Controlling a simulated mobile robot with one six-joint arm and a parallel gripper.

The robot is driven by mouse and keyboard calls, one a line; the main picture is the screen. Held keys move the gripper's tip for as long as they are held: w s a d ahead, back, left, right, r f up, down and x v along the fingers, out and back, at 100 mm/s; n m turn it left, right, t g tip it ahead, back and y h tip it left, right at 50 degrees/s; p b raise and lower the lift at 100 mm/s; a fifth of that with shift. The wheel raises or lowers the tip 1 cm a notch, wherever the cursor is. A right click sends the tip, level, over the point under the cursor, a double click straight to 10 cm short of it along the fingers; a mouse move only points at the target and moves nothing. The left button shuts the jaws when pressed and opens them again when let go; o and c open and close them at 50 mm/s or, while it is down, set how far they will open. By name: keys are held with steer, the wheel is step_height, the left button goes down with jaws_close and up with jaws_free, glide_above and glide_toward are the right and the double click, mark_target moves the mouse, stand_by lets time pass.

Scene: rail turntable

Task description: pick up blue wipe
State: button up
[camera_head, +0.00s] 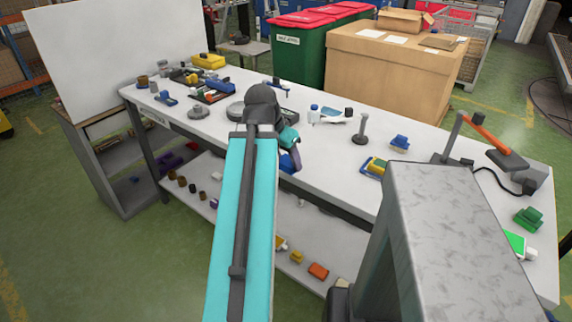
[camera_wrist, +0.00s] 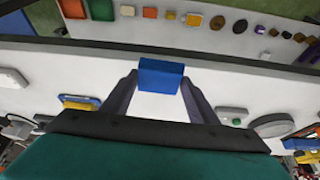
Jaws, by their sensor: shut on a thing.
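The blue wipe (camera_wrist: 160,75) is a small blue block between the fingertips of my gripper (camera_wrist: 159,85) in the wrist view. Both dark fingers touch its sides, and the gripper is shut on it. Behind it in that view is the white table top. In the head view the blue wipe (camera_head: 290,162) shows at the front edge of the table, just below my gripper (camera_head: 294,153). My arm hides part of the table there. I cannot tell whether the wipe touches the table.
The long white table (camera_head: 215,131) holds several small items. A round grey dish (camera_head: 198,112) lies left of my arm. A grey post (camera_head: 361,127) and a blue brush-like item (camera_head: 400,142) stand to the right. A lower shelf (camera_head: 185,177) carries several small coloured pieces.

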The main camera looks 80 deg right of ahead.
steer(key=shift+s+a+b, duration=0.25)
steer(key=shift+a+b, duration=0.6)
steer(key=shift+b, duration=1.05)
steer(key=shift+a+r, duration=0.1)
